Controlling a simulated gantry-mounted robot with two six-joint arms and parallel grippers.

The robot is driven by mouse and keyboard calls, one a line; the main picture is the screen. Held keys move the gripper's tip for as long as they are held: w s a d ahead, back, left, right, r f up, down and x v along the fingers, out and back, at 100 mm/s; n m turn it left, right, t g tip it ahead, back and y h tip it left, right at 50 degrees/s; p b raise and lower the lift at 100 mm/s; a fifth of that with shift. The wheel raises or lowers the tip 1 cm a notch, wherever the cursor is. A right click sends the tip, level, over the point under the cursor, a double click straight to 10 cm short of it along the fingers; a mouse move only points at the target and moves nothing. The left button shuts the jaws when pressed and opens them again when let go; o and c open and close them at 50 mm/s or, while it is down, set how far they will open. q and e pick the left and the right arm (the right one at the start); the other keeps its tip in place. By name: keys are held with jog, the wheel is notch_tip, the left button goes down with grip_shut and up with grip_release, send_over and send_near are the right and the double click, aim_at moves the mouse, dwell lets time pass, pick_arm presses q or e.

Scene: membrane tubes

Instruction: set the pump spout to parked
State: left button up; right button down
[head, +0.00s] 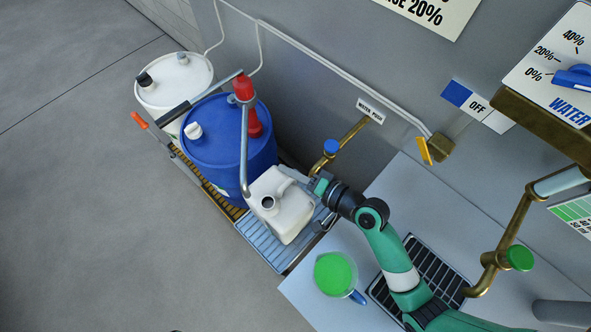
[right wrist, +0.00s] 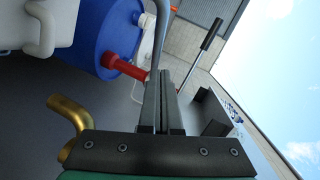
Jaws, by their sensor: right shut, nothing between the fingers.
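The red hand pump (head: 243,88) stands on the blue drum (head: 225,150). Its grey spout (head: 244,150) runs from the pump head toward the front of the drum, and its end lies close to the left side of the white jug (head: 285,222). The pump also shows in the right wrist view (right wrist: 125,68), with the grey spout (right wrist: 161,30) rising beyond my fingers. My right gripper (head: 318,186) is shut and empty at the jug's upper right, apart from the spout in the head view. Its closed fingers show in the right wrist view (right wrist: 163,85). My left gripper is not in view.
A white drum (head: 178,78) stands behind the blue one. The pump's black-gripped lever (head: 172,114) reaches left. A brass water pipe (head: 352,132) with a blue knob is right of the blue drum. A green-filled pitcher (head: 333,273) stands on the counter. Floor at left is clear.

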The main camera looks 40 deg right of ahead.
jog(key=shift+v, duration=1.15)
jog(key=shift+a, duration=0.15)
